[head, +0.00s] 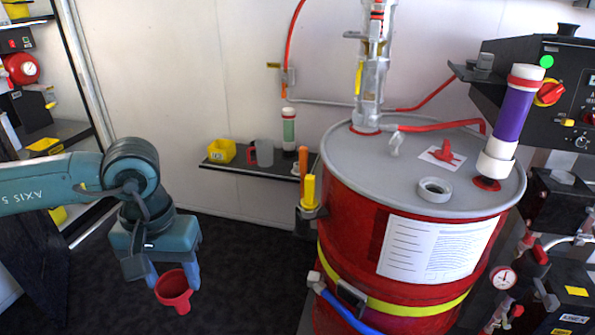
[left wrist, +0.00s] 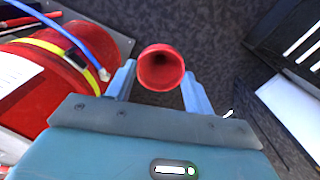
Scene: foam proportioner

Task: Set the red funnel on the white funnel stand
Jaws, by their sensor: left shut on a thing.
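The red funnel (head: 175,291) is between the fingertips of my left gripper (head: 173,276), which is shut on it. It hangs in the air over the dark floor, left of the drum, with its wide mouth facing up. In the left wrist view the funnel (left wrist: 161,67) sits between the two blue fingers of my left gripper (left wrist: 159,74), and I look into its open mouth. A short white ring (head: 435,189) on the drum lid looks like the white funnel stand; its opening is empty. It is well to the right of and above the funnel. My right gripper is not in view.
A wall shelf (head: 225,165) holds a yellow bin (head: 221,151) and a mug (head: 264,152). Floor space lies left of the drum.

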